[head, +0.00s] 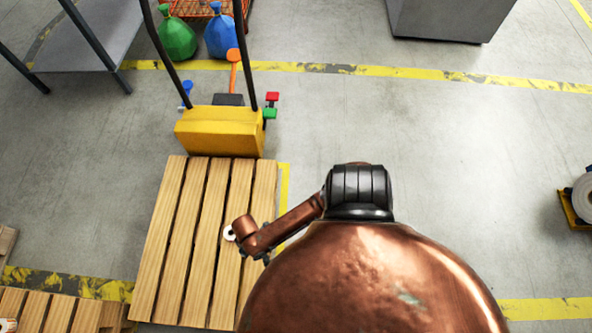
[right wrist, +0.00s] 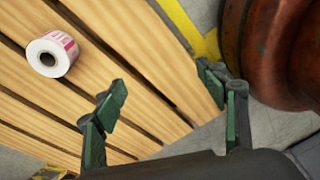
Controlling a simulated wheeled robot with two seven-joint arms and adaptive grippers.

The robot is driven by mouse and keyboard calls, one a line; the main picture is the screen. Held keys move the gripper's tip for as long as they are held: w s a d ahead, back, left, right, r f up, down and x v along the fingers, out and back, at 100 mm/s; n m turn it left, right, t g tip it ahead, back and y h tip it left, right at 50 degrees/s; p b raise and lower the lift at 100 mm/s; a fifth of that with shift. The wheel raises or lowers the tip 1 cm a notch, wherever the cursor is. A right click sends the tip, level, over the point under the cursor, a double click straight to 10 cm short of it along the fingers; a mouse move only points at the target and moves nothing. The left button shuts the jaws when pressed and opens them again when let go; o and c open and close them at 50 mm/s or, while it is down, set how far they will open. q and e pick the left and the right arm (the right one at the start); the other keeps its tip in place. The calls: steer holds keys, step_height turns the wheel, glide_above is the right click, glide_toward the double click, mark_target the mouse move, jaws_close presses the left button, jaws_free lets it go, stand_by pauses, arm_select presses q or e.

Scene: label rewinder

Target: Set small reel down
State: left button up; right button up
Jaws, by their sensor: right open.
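The small reel (right wrist: 66,50), a white roll with pink-printed labels and a dark core hole, rests on the wooden slats of the pallet (right wrist: 150,60). In the head view the reel (head: 229,233) shows as a white ring beside my right arm, partly covered by it, on the pallet (head: 192,215). My right gripper (right wrist: 163,84) is open and empty, its dark green fingers spread apart. The reel is outside the fingers, clear of them at upper left in the right wrist view. The right gripper is mostly hidden under the arm in the head view. My left gripper is not in view.
A yellow pallet truck (head: 220,131) stands at the pallet's far end. Another pallet (head: 50,310) is at lower left. A large roll (head: 584,195) on a yellow base is at the right edge. Green (head: 177,38) and blue (head: 220,35) bags stand behind. The floor at right is open.

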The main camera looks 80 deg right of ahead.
steer(key=s+d+r+m, duration=0.2)
steer(key=s+m, duration=0.2)
steer(key=s, duration=0.3)
steer(key=s+d+r+m+h, duration=0.1)
steer(key=s+d+r+m, duration=0.1)
steer(key=s+m, duration=0.2)
steer(key=s+d+r+m, duration=0.2)
steer(key=s+m, duration=0.3)
steer(key=s, duration=0.5)
steer(key=shift+d+r, duration=0.4)
